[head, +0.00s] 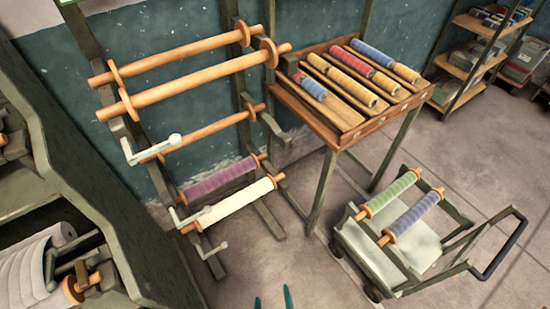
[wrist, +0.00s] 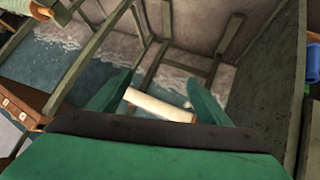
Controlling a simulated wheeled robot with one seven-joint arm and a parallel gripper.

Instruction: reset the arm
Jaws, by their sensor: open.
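My gripper (head: 273,300) shows only as two green fingertips at the bottom edge of the head view, spread apart, over the floor. In the wrist view my gripper (wrist: 155,98) is open, its green fingers wide apart. A white roll (wrist: 160,107) shows between and beyond the fingers, not gripped. In the head view a white roll (head: 235,203) hangs low on the wall rack, with a purple roll (head: 218,180) just above it. The rest of my arm is out of the head view.
The wall rack (head: 157,181) has bare wooden rollers (head: 195,82) and cranks. A wooden table tray (head: 335,112) holds several coloured rolls. A cart (head: 375,255) carries a green roll (head: 388,193) and a blue roll (head: 413,217). Dark shelving (head: 80,150) stands left. Floor between rack and cart is clear.

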